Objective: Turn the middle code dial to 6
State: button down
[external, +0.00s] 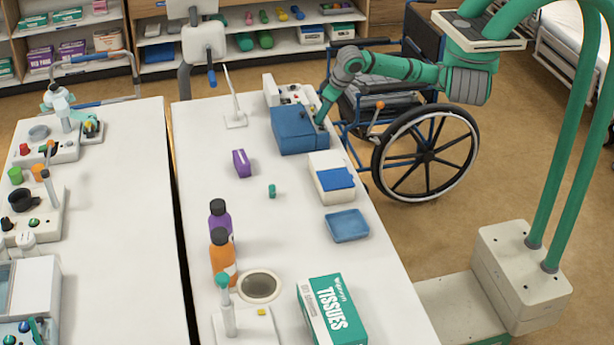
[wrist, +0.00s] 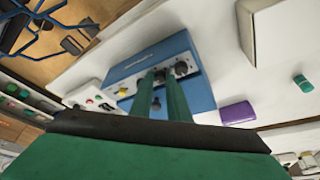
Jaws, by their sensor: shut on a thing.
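A blue box (external: 292,132) with a row of dark dials stands at the far right of the white table. In the wrist view its grey panel carries a dial (wrist: 160,75) between my fingertips, which I take as the middle code dial. The fingers cover part of the panel, and I cannot read the dial's number.
A white control box (external: 285,92) stands just behind the blue box. A white box with a blue top (external: 332,178), a blue tray (external: 347,225) and a purple box (external: 241,163) are nearby. A wheelchair (external: 425,150) stands right of the table, beneath my arm.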

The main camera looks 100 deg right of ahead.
jog(key=m, duration=0.2)
jog(key=m+g+h, duration=0.1)
jog(key=m, duration=0.1)
jog(key=m+g, duration=0.1)
jog(key=m, duration=0.1)
jog(key=shift+w+a+h, duration=0.2)
jog(key=shift+w+h, duration=0.1)
jog(key=shift+w, duration=0.05)
jog(key=m+g, duration=0.1)
jog(key=m, duration=0.2)
jog(key=m+g, duration=0.1)
jog(key=m, duration=0.1)
jog(key=shift+w+m, duration=0.2)
jog(key=shift+m, duration=0.2)
jog(key=c, duration=2)
grip_release()
